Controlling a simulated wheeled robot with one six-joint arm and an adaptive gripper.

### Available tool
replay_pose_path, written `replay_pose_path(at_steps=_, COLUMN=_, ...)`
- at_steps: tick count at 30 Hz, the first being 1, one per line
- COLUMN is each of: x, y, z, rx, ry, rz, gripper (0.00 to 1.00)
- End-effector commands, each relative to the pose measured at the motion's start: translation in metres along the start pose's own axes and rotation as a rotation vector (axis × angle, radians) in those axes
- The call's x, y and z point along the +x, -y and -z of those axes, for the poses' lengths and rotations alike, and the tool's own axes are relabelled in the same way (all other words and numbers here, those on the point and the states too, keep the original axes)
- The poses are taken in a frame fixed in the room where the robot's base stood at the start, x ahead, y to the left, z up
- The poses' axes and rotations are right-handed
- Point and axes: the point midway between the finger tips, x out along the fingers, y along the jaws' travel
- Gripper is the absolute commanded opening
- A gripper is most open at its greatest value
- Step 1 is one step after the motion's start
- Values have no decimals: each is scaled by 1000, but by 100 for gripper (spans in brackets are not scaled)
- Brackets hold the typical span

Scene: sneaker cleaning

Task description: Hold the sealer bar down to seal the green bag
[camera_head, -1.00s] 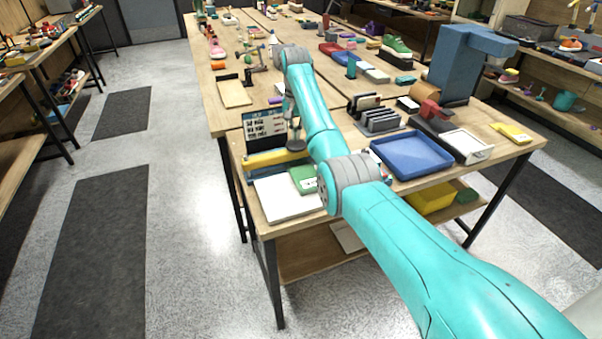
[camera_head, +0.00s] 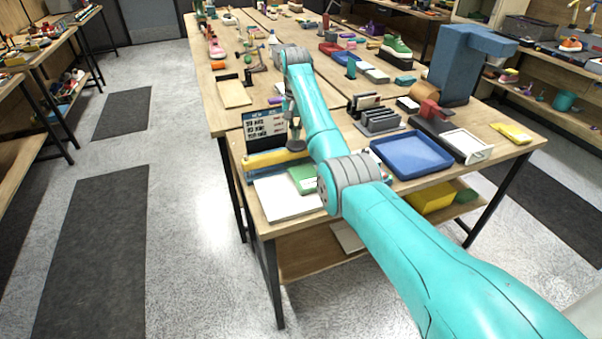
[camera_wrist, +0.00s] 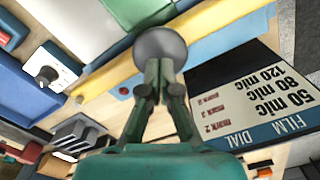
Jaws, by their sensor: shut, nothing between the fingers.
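The sealer has a long yellow bar (camera_head: 268,159) across its blue base, at the near left corner of the table. The bar also shows in the wrist view (camera_wrist: 225,22). A round grey knob (camera_wrist: 160,46) sits on the bar. My gripper (camera_wrist: 166,68) is shut and empty, its fingertips at the knob; firm contact cannot be told. The gripper (camera_head: 293,128) points down over the knob in the head view. The green bag (camera_head: 303,178) lies flat on the near side of the bar, partly hidden by my arm. The bar looks low, but any gap under it is hidden.
A film dial sign (camera_head: 265,127) stands just behind the sealer. A white dial panel (camera_wrist: 50,70) shows in the wrist view. A blue tray (camera_head: 412,155), a grey slotted rack (camera_head: 381,120) and a red-and-black device lie to the right. A white board (camera_head: 287,200) is at the near edge.

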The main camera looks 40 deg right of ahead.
Motion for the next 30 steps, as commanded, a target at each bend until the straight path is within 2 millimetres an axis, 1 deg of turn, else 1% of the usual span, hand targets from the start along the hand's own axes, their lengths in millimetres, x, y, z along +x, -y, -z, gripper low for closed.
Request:
replay_pose_path(at_steps=15, x=0, y=0, z=0, rx=0, ry=0, rz=0, gripper=0)
replay_pose_path(at_steps=30, x=11, y=0, z=0, rx=0, ry=0, rz=0, gripper=0)
